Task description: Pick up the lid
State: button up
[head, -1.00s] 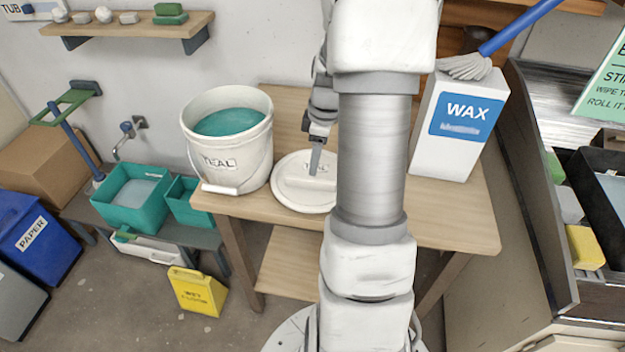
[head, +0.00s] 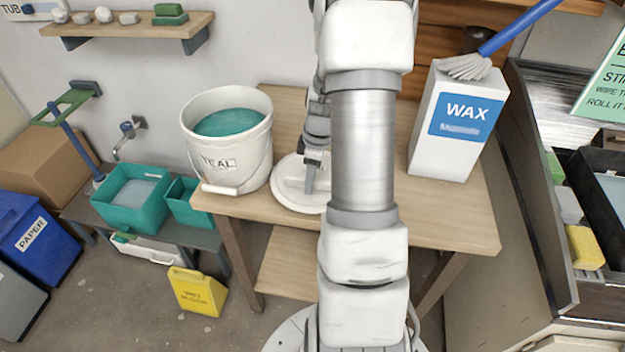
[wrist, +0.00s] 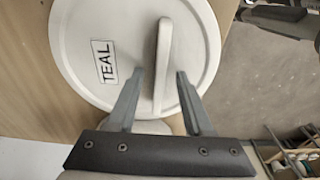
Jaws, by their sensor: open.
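The lid (wrist: 95,30) is a round white disc with a raised bar handle (wrist: 163,60) and a label reading TEAL. It lies flat on the wooden table, and it also shows in the head view (head: 288,190), partly hidden by my arm. My gripper (wrist: 160,75) is open in the wrist view, with one finger on each side of the lower part of the handle. Both fingers look clear of it. In the head view my gripper (head: 309,190) is over the lid; whether it touches the lid is hard to tell.
An open white bucket (head: 205,165) of teal glaze stands left of the lid. A white WAX box (head: 437,150) with a brush on top stands to the right. The wooden table (head: 455,220) is bare at its front right. The lid sits near the table's front edge.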

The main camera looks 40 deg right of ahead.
jog(key=shift+f+b, duration=0.25)
jog(key=shift+b, duration=0.1)
grip_shut()
